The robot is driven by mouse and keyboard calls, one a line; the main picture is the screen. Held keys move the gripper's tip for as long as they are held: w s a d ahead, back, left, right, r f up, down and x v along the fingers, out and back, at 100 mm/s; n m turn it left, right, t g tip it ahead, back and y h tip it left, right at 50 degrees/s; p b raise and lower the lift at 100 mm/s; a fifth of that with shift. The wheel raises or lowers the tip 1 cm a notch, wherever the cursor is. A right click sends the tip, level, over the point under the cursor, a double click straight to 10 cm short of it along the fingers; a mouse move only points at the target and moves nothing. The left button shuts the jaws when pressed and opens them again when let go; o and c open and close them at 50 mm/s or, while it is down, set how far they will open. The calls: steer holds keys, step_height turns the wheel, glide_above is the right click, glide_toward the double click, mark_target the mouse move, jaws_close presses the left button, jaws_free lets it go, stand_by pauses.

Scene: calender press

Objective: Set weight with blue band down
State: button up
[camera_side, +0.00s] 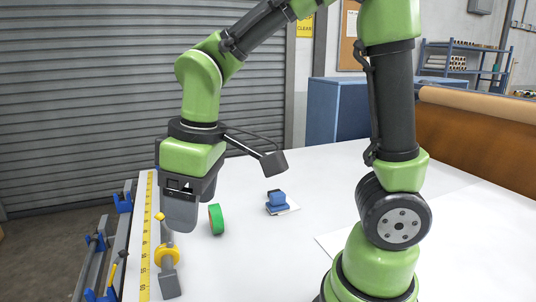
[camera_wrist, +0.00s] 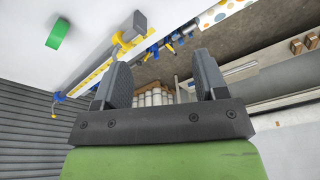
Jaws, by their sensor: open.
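A small blue and dark block (camera_side: 277,204), which looks like the weight with the blue band, rests on a small white sheet on the white table in the side view. I cannot make out its band clearly, and I do not see it in the wrist view. My gripper (camera_side: 180,222) is well to the left of it, near the yellow ruler edge. In the wrist view my gripper (camera_wrist: 162,65) has its fingers apart with nothing between them.
A grey tool with a yellow ring (camera_side: 167,257) is by the yellow ruler (camera_side: 146,240). Blue clamps line the left edge.

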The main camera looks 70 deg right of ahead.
steer(key=s+d+r+m+t+y, duration=0.1)
steer(key=s+d+r+m+t, duration=0.3)
steer(key=s+r+m, duration=0.3)
steer(key=s+t, duration=0.1)
steer(key=s, duration=0.2)
steer(key=shift+m, duration=0.3)
stand_by(0.6)
